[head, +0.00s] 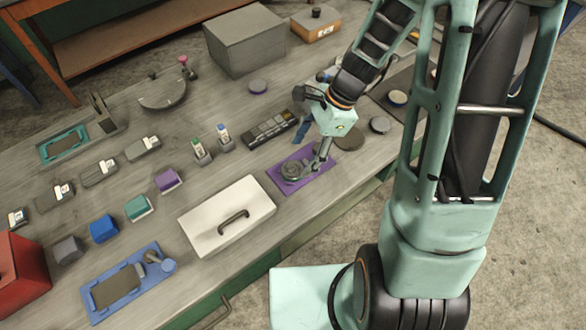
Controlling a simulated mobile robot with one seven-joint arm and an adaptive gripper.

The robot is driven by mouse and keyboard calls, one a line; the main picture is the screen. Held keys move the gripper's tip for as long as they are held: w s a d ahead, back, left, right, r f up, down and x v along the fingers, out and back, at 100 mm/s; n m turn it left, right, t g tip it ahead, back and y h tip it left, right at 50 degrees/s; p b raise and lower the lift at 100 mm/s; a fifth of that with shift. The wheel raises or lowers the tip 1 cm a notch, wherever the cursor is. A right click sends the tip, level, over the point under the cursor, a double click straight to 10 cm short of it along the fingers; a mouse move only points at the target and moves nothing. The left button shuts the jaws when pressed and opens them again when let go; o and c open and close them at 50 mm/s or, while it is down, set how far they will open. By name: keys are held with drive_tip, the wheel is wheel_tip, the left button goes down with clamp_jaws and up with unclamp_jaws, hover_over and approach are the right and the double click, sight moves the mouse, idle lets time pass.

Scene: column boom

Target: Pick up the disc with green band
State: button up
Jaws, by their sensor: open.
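No green band can be made out clearly on any disc at this size. A round grey disc-like piece (291,171) sits on a purple mat (326,164) near the table's front edge. My gripper (319,167) is open and points down over the mat, just right of that piece; I cannot tell whether it touches it. Other round discs are a grey one (380,125), a flat dark olive one (349,138), a pale-topped one (397,97) on a dark mat, and one with a purplish band (258,87) further back.
A white lidded box with a black handle (226,216) stands left of the mat. A black slotted tray (270,130) lies behind it, with two small bottles (200,150) (225,136) nearby. A large grey box (245,40) is at the back.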

sight(293, 169)
drive_tip(key=shift+x, duration=2.6)
drive_tip(key=shift+c, duration=0.7)
drive_tip(key=c, duration=1.4)
drive_tip(key=shift+r, duration=0.1)
